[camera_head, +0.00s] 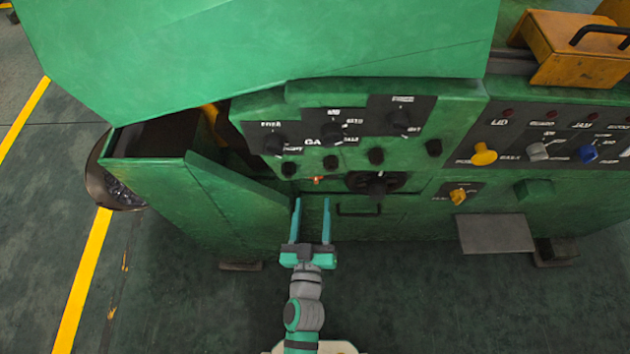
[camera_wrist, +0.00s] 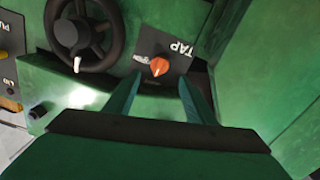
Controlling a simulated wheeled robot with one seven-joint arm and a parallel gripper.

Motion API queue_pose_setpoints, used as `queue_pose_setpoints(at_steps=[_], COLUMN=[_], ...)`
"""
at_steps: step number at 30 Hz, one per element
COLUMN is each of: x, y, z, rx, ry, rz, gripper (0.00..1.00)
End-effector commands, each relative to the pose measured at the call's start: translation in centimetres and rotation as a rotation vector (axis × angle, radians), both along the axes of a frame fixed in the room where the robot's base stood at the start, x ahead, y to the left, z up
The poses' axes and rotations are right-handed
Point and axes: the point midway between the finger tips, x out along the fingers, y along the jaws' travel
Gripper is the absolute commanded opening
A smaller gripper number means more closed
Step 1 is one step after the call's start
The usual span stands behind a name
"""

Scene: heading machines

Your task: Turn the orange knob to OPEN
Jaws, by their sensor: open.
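The orange knob (camera_wrist: 160,66) sits on a dark plate marked TAP in the wrist view, with smaller lettering beside it that I cannot read clearly. In the head view the knob (camera_head: 318,180) is a small orange spot on the green machine's front, below the row of black knobs. My gripper (camera_head: 312,203) is open and empty in front of the machine, just below the knob in the picture. In the wrist view the two fingers of my gripper (camera_wrist: 160,88) point toward the knob, which shows between and beyond their tips. They look apart from it.
A black handwheel (camera_head: 376,186) is right of the knob; the wrist view shows it (camera_wrist: 83,38) at left. A green side panel (camera_head: 245,200) stands close left of my gripper. A control panel (camera_head: 545,135) with yellow, grey and blue knobs is at right. The front floor is clear.

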Motion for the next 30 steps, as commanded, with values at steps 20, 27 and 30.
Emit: queue_pose_setpoints(at_steps=[20, 27, 30], x=[7.9, 8.0, 8.0], y=[-0.6, -0.5, -0.5], z=[0.0, 0.0, 0.0], rx=[0.0, 0.0, 0.0], ry=[0.0, 0.001, 0.001], rz=[-0.001, 0.0, 0.0], gripper=[0.5, 0.5, 0.38])
